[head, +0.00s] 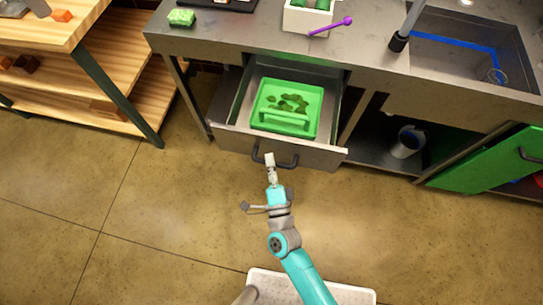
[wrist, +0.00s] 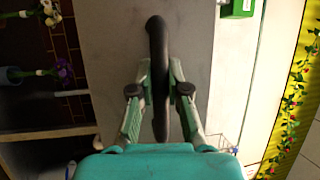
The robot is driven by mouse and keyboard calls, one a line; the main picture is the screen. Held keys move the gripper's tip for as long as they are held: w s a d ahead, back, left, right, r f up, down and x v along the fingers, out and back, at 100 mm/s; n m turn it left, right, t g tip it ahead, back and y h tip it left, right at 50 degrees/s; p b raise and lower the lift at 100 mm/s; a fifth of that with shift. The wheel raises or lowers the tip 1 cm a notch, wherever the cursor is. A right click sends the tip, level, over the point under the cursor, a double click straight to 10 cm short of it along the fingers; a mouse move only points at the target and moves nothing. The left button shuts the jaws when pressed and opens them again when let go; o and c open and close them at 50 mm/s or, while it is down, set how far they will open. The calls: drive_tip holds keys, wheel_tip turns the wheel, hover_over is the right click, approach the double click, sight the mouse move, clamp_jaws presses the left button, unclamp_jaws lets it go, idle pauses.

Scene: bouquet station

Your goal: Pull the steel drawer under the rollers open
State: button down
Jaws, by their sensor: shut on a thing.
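The steel drawer (head: 322,156) stands pulled out from under the metal counter in the head view. A green tray (head: 313,128) with dark green pieces in it lies inside. The drawer's dark curved handle (head: 291,163) is on its front panel. My gripper (head: 270,161) is at the handle, shut on its left part. In the wrist view the fingers of my gripper (wrist: 160,70) are on both sides of the handle (wrist: 156,30), against the grey drawer front (wrist: 110,60). The exact finger contact is partly hidden.
A wooden shelf unit (head: 115,70) stands at left. A sink (head: 460,55) is at right, with a pail (head: 408,141) below and an open green door (head: 490,165). A white box (head: 296,17) and purple stick (head: 330,28) are on the counter.

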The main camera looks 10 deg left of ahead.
drive_tip(key=shift+f, duration=0.1)
drive_tip(key=c, duration=1.1)
unclamp_jaws()
drive_tip(key=shift+c, duration=0.2)
drive_tip(key=v, duration=1.2)
drive_tip(key=s+d+r+n+h, duration=0.1)
drive_tip(key=s+d+r+n, duration=0.1)
drive_tip(key=d+n, duration=0.3)
drive_tip(key=s+d+r+n+h, duration=0.1)
drive_tip(key=s+d+r+n, duration=0.15)
drive_tip(key=d, duration=0.55)
drive_tip(key=s+d+r+n+g+h, duration=0.2)
drive_tip(key=s+d+r, duration=0.1)
drive_tip(key=s, duration=0.3)
drive_tip(key=s+d+r+n+g+h, duration=0.1)
drive_tip(key=s+d+r+n+h, duration=0.2)
drive_tip(key=s+r, duration=0.3)
drive_tip(key=shift+s+d+r+g, duration=0.15)
drive_tip(key=shift+s+d+g, duration=0.25)
drive_tip(key=shift+d, duration=0.4)
